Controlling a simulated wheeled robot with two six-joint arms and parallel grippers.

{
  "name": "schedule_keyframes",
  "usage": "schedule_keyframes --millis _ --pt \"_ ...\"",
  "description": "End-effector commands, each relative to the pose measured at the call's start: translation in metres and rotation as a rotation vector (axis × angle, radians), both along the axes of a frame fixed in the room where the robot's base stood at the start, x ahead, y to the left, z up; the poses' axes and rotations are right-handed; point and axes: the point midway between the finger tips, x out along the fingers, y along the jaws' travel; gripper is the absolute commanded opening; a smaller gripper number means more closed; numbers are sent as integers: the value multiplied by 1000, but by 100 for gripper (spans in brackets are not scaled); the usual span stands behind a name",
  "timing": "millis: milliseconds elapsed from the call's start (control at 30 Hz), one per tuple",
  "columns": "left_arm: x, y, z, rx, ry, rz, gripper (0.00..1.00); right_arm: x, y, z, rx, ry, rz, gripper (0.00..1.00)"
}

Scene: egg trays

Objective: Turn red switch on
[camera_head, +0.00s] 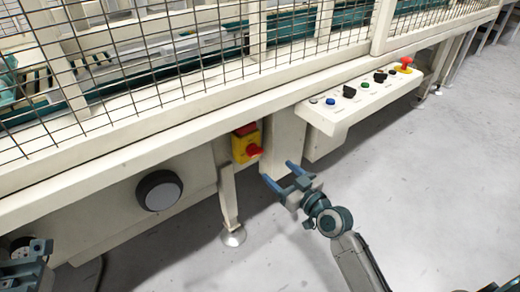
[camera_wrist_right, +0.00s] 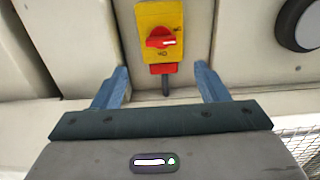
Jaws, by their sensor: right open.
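The red switch (camera_head: 254,150) is a red rotary knob on a yellow box (camera_head: 239,147) fixed to the side of the cream machine frame. In the right wrist view the red knob (camera_wrist_right: 161,38) sits on the yellow plate (camera_wrist_right: 146,15), its handle lying roughly sideways. My right gripper (camera_head: 278,174) is open and empty, to the right of and slightly below the switch in the head view, apart from it. In the right wrist view its two blue fingers (camera_wrist_right: 162,80) stand on either side below the switch. My left gripper (camera_head: 22,268) shows only partly at the lower left edge.
A control panel (camera_head: 322,122) with several buttons and a red emergency button (camera_head: 405,64) juts out at the right. A round dark knob (camera_head: 158,191) is on the machine at the left. A machine leg (camera_head: 228,202) stands below the switch. Grey floor (camera_head: 440,200) is clear at right.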

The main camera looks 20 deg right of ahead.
Motion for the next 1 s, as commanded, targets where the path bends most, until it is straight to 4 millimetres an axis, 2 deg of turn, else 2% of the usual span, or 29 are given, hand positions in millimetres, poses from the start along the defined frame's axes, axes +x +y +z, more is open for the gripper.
schedule_keyframes --millis 533,700,1000 --pt "1 0 -9 -11 -6 9 0 84 31 -1 1 -1 1 67" --pt "1 0 -10 -12 -6 11 0 95 35 -1 1 1 1 67" --pt "1 0 -10 -11 -5 11 0 97 36 0 0 1 1 67"
